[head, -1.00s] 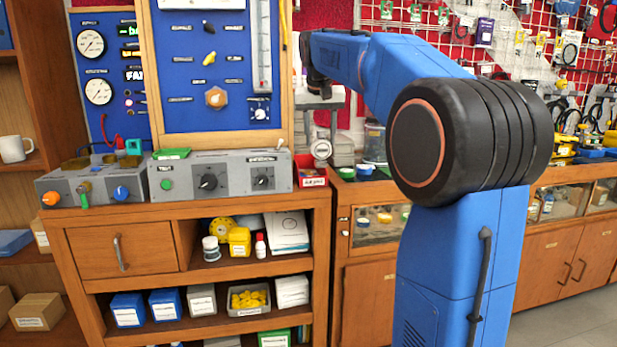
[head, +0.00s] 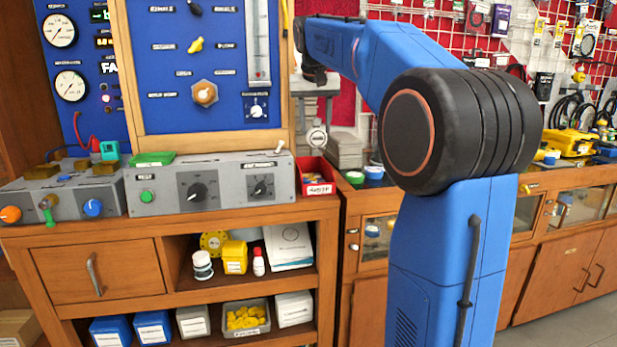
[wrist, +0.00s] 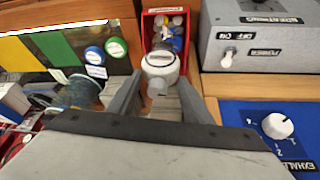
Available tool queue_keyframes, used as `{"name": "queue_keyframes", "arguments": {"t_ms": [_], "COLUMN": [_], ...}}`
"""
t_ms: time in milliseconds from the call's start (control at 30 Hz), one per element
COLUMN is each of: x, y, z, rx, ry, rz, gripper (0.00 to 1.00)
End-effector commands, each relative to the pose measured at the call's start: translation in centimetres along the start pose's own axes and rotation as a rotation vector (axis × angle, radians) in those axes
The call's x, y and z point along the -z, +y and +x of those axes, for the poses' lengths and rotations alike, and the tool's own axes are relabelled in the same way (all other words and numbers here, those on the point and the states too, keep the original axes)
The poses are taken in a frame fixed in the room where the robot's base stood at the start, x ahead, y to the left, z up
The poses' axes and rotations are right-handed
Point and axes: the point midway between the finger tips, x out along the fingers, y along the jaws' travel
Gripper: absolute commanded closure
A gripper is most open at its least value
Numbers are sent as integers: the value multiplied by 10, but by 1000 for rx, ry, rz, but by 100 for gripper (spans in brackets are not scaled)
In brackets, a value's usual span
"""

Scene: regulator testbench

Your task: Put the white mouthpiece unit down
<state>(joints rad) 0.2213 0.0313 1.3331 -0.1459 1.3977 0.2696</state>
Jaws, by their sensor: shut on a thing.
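The white mouthpiece unit (wrist: 160,64) is a rounded white piece with a dark label line, held between the two grey fingers of my gripper (wrist: 160,88) in the wrist view. The fingers are closed on it, and its lower part is partly hidden between them. In the head view the unit (head: 316,137) shows as a small pale round shape below my gripper (head: 315,122), held in the air near the right end of the bench. In the wrist view it overlaps the near edge of a red bin.
The red bin (head: 315,188) holds small coloured items and sits at the bench's right end. A grey control box (head: 210,186) with knobs stands left of it. Blue and green lidded jars (wrist: 105,51) stand beside the bin on the neighbouring counter. The blue panel (head: 200,70) rises behind.

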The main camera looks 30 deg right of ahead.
Motion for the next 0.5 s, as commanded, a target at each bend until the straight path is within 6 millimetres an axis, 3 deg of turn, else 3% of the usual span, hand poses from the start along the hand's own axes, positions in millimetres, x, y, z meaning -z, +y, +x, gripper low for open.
{"name": "queue_keyframes", "arguments": {"t_ms": [133, 500], "x": [-3, -22], "y": [0, -2], "z": [6, 51], "rx": [0, 0], "ry": [0, 1], "rz": [0, 0], "gripper": [100, 100]}}
